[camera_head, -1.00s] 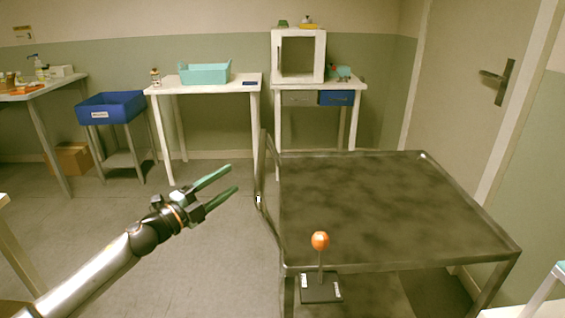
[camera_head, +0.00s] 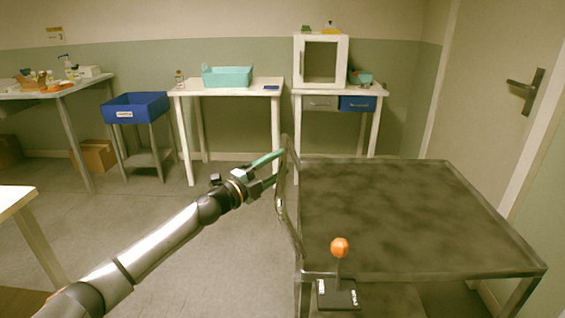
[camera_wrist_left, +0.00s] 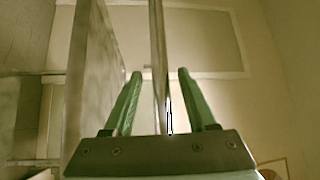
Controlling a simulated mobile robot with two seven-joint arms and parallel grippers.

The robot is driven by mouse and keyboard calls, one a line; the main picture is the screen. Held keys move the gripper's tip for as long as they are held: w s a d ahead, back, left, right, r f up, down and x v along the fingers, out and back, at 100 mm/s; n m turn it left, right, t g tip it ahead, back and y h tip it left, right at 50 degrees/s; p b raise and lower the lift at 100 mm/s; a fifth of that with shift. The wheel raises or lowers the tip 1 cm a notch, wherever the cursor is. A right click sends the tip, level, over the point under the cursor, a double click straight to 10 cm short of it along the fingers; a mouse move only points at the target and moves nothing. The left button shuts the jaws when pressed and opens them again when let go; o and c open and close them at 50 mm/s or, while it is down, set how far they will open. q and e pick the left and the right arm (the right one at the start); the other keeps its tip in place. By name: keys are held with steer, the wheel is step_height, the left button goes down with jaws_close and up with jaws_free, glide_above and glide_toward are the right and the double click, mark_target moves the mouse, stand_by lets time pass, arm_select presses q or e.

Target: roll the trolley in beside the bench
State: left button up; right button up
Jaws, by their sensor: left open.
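The trolley (camera_head: 400,215) stands at the right, with a dark mottled top and a raised metal rim. Its upright handle bar (camera_head: 281,203) is on its left side. My left gripper (camera_head: 278,167) is at this handle, fingers open. In the left wrist view the bar (camera_wrist_left: 158,50) runs between the two open fingers (camera_wrist_left: 159,75), with a gap on either side, and the trolley's edge (camera_wrist_left: 88,75) is at the left. My right gripper is not in view. A white bench (camera_head: 235,88) with a teal bin stands at the back wall; which bench is meant I cannot tell.
An orange ball on a rod (camera_head: 339,248) with a dark base is at the trolley's near edge. A blue bin (camera_head: 135,107) on a stand, a white cabinet (camera_head: 320,62) on another table and a near-left table corner (camera_head: 14,197) also show. The floor (camera_head: 130,215) between is clear.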

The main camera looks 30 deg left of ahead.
arm_select(q)
steer(key=shift+x, duration=0.95)
jaws_close()
stand_by(0.9)
